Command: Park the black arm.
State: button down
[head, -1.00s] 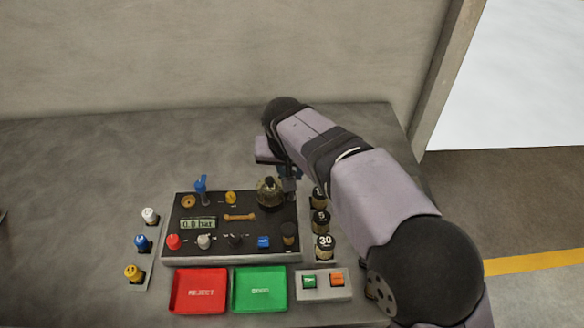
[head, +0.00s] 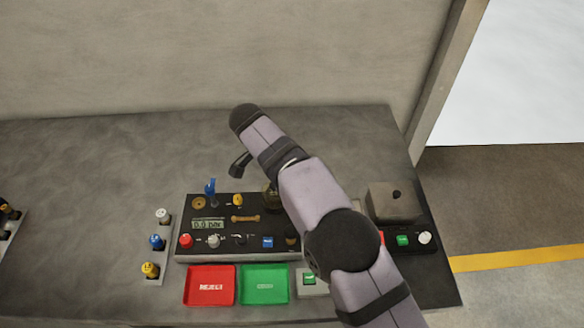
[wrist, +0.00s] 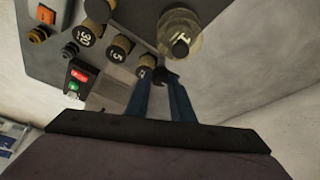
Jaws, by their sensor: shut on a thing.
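My gripper (wrist: 163,84) has two blue fingers. Their tips are closed on a small dark piece (wrist: 166,75), mostly hidden between them, so I cannot tell for certain that it is the black arm. Just past the tips stands a round glassy piece marked 1 (wrist: 180,22) with a black knob. In the head view my own arm hides the gripper and most of that side of the black panel (head: 225,253). A small black control (head: 240,239) sits in the panel's lower row.
Brass weights, marked 30 (wrist: 86,36) and 5 (wrist: 118,49), stand in a row beside the tips. A red tray (head: 209,299) and a green tray (head: 264,299) lie in front. A grey box with a black knob (head: 393,212) stands at right. The back bench is clear.

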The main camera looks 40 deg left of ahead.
jog(key=shift+r+m+p, duration=0.1)
jog(key=shift+m+p, duration=0.5)
jog(key=shift+p, duration=0.15)
jog(key=shift+m+h, duration=0.3)
jog(key=c, duration=1.6)
grip_release()
jog(key=shift+o, duration=0.2)
jog(key=p+v, duration=0.1)
jog(key=v, duration=0.6)
jog(key=shift+p, duration=0.4)
